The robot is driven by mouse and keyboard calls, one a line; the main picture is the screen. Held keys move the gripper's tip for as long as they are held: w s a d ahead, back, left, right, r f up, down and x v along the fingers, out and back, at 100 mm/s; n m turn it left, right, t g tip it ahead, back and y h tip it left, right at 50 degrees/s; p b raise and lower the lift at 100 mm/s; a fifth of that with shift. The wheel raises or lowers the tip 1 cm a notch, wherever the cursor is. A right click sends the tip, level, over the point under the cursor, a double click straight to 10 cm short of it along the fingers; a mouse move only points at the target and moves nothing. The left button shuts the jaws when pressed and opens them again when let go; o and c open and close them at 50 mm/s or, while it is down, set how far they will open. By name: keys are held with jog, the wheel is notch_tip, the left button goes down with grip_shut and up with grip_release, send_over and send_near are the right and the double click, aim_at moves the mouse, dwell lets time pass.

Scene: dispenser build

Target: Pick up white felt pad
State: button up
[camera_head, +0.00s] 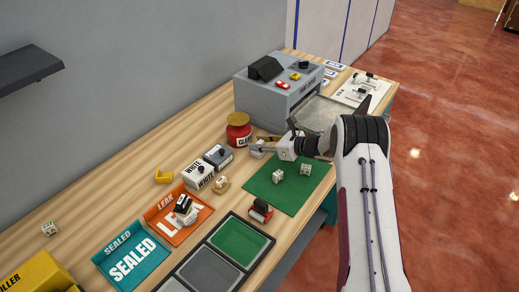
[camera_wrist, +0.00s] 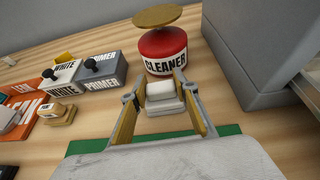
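The white felt pad (camera_wrist: 161,91) is a small white block with a paler, rounded top, standing on the wooden table in front of the red cleaner jar. In the head view it shows as a small pale shape (camera_head: 257,149), partly hidden by my gripper (camera_head: 269,146). In the wrist view my gripper (camera_wrist: 160,88) is open, with its two fingers reaching along either side of the pad. A narrow gap shows at the left finger; I cannot tell whether the right finger touches the pad.
The red cleaner jar (camera_wrist: 163,48) stands close behind the pad. A grey machine (camera_head: 278,88) is to its right. White (camera_head: 197,174) and primer (camera_head: 218,156) boxes stand left. A green mat (camera_head: 270,193) with two small white blocks lies nearer. Orange and teal trays are farther left.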

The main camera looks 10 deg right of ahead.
aim_at(259, 142)
jog(key=shift+r, duration=0.1)
dwell(0.3)
jog(key=shift+r, duration=4.85)
jog(key=shift+a, duration=0.1)
